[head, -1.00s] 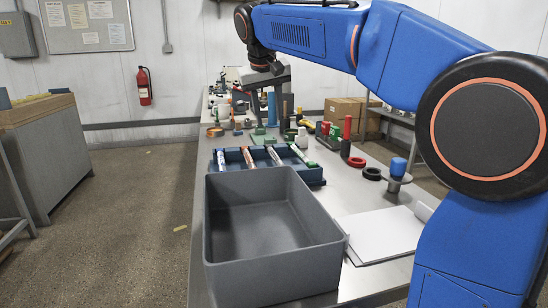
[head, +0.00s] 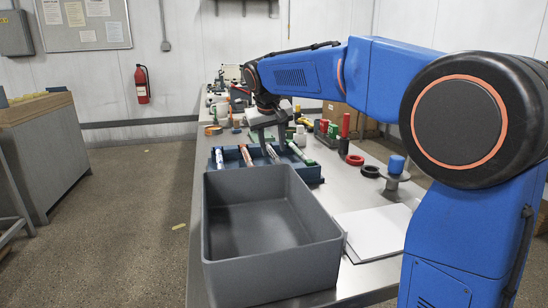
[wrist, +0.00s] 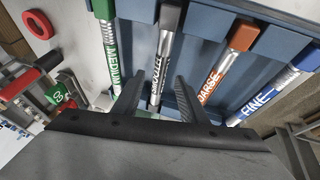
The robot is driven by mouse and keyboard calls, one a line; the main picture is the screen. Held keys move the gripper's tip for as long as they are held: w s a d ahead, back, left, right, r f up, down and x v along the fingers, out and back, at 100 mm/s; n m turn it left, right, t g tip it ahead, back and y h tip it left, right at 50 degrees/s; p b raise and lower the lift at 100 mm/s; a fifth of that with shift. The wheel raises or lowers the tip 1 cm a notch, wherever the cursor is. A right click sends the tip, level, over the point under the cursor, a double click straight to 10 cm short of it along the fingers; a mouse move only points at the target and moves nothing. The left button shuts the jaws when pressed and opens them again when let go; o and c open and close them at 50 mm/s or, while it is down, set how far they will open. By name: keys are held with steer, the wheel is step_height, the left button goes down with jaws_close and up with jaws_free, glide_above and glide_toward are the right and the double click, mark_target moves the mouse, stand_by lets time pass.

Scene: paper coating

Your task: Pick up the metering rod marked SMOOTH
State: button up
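My gripper (wrist: 158,95) is open and empty. Its two fingers show on either side of the SMOOTH rod in the wrist view; I cannot tell how far above it they are. In the head view my gripper (head: 264,138) is over the rack's back part.
The green-ended MEDIUM rod (wrist: 109,45), orange-ended COARSE rod (wrist: 220,70) and blue-ended FINE rod (wrist: 265,97) lie alongside in the rack (head: 314,174). An empty grey bin (head: 270,272) stands in front. White paper (head: 375,230) lies to its right. Bottles and tools crowd the bench behind.

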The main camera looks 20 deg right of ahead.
steer(key=shift+x, duration=1.25)
steer(key=shift+s, duration=0.1)
steer(key=shift+c, duration=0.6)
jaws_close()
